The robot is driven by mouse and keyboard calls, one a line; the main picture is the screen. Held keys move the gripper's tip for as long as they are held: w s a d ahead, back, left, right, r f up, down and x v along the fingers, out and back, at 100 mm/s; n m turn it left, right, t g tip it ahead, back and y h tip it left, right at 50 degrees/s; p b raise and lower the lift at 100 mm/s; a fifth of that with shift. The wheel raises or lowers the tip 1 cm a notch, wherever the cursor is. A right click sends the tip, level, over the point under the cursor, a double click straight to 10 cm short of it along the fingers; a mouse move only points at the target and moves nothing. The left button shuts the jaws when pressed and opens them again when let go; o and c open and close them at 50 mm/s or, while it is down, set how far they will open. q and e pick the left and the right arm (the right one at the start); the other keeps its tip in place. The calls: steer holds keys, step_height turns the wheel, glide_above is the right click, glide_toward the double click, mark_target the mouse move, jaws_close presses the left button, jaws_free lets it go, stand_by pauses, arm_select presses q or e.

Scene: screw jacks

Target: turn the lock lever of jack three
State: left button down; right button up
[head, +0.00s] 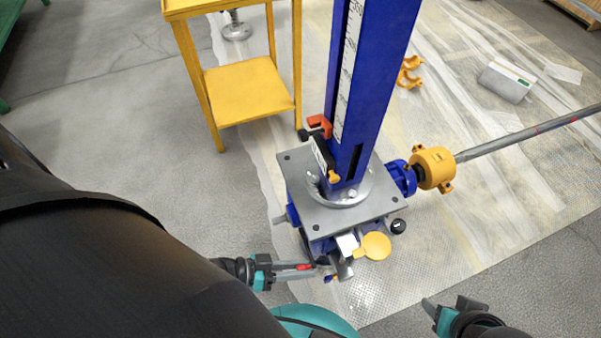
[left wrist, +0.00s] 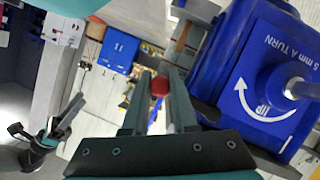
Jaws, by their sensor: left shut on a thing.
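The jack has a tall blue column (head: 370,80) with a white scale, standing on a grey plate (head: 305,185). No jack number is readable. A lever with a red tip (head: 304,267) is at the front left, below the plate. My left gripper (head: 312,270) is shut on this red-tipped lever. In the left wrist view the red tip (left wrist: 160,86) sits between the two fingers, and the blue housing (left wrist: 265,75) with a turn arrow is at the right. My right gripper (head: 452,304) is low at the right, apart from the jack, with its fingers spread and empty.
A yellow stand (head: 245,90) is behind the jack at the left. A yellow collar (head: 433,168) on a long grey shaft (head: 530,132) runs out to the right. A yellow round tag (head: 376,246) is at the front. The floor at the left is clear.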

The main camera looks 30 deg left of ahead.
arm_select(q)
steer(key=shift+w+d+r+n+h, duration=0.1)
steer(key=shift+r+n+h, duration=0.1)
steer(key=shift+r+n, duration=0.15)
steer(key=shift+w+d+r+n+h, duration=0.1)
steer(key=shift+r+n+h, duration=0.15)
steer(key=shift+r, duration=0.15)
arm_select(e)
steer(key=shift+f, duration=0.3)
arm_select(q)
steer(key=shift+r, duration=0.1)
steer(key=c, duration=0.7)
jaws_free()
steer(key=shift+s+a, duration=0.1)
steer(key=shift+a, duration=0.1)
steer(key=shift+s+a, duration=0.25)
steer(key=p+v, duration=0.2)
steer(key=v, duration=1.2)
steer(key=shift+r, duration=0.2)
arm_select(e)
steer(key=shift+g, duration=0.5)
steer(key=f, duration=0.4)
steer(key=shift+s+f, duration=0.2)
steer(key=shift+f, duration=0.1)
